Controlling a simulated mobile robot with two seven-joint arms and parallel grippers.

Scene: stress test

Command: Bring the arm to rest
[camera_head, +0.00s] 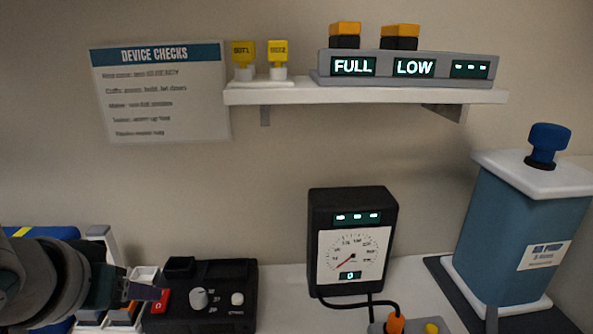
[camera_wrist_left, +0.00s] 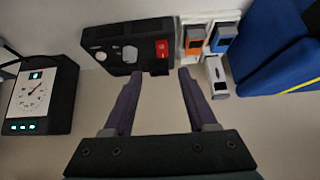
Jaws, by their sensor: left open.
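My left arm comes in from the left edge in the head view, and its gripper (camera_head: 143,292) is in front of the black control box (camera_head: 245,285). In the left wrist view the two fingers of my left gripper (camera_wrist_left: 160,78) stand wide apart with nothing between them. The black control box (camera_wrist_left: 118,48), with its red switch and knobs, lies just beyond the fingertips. I cannot tell whether a finger touches it. My right gripper is in neither view.
A black gauge meter (camera_head: 352,240) stands right of the box. Further right is a blue container (camera_head: 520,235) with a white lid. A shelf (camera_head: 370,95) holds a grey display unit (camera_head: 410,68). Orange and blue-topped items (camera_wrist_left: 195,42) and a blue case (camera_wrist_left: 275,50) are near the gripper.

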